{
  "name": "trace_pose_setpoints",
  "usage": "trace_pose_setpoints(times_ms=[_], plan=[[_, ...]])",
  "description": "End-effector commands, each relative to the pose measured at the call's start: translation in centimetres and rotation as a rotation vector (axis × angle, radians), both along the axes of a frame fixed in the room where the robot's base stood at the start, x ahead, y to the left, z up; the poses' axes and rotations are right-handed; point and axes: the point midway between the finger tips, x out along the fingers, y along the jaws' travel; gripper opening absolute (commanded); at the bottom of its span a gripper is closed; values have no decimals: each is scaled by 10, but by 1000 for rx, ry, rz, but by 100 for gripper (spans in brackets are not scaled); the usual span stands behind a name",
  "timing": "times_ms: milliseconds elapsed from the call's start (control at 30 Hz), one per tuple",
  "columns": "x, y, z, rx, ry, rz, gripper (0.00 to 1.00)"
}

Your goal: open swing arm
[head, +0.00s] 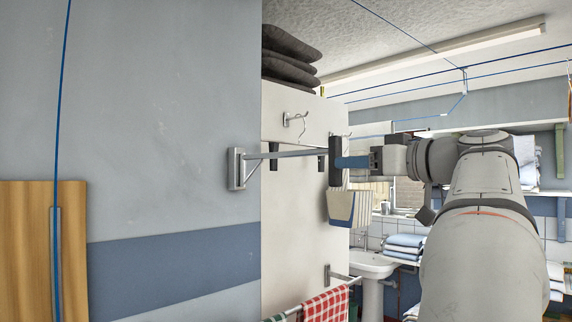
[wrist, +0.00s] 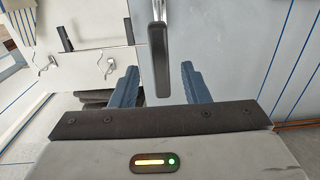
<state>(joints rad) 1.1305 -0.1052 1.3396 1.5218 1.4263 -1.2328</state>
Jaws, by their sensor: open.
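The swing arm (head: 290,154) is a thin grey bar. It runs from a grey wall bracket (head: 237,168) to the right, out from the wall. A dark upright grip (head: 335,155) is at its free end. My gripper (head: 341,162) is at this grip, with its blue fingers pointing left. In the wrist view, the dark grip (wrist: 159,62) shows between the two spread blue fingers of my gripper (wrist: 159,72). Gaps show on both sides of the grip, so the fingers do not close on it. The far finger is hidden in the head view.
A striped cloth-like item (head: 348,207) hangs just below my gripper. Wall hooks (head: 295,119) are on the white panel behind the bar. A rail with a red checked towel (head: 325,305) is lower down. A sink (head: 372,265) stands behind. A wooden board (head: 25,250) is at left.

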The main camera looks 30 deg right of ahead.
Motion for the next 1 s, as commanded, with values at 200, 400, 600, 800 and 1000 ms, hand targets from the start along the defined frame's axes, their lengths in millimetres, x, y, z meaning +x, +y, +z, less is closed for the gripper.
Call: trace_pose_setpoints(times_ms=[200,400,600,800,1000], plan=[[32,10,3,4,2,5,42],[56,17,2,2,3,3,42],[66,20,0,1,2,1,42],[66,20,-1,1,2,-1,42],[66,19,0,1,2,-1,28]])
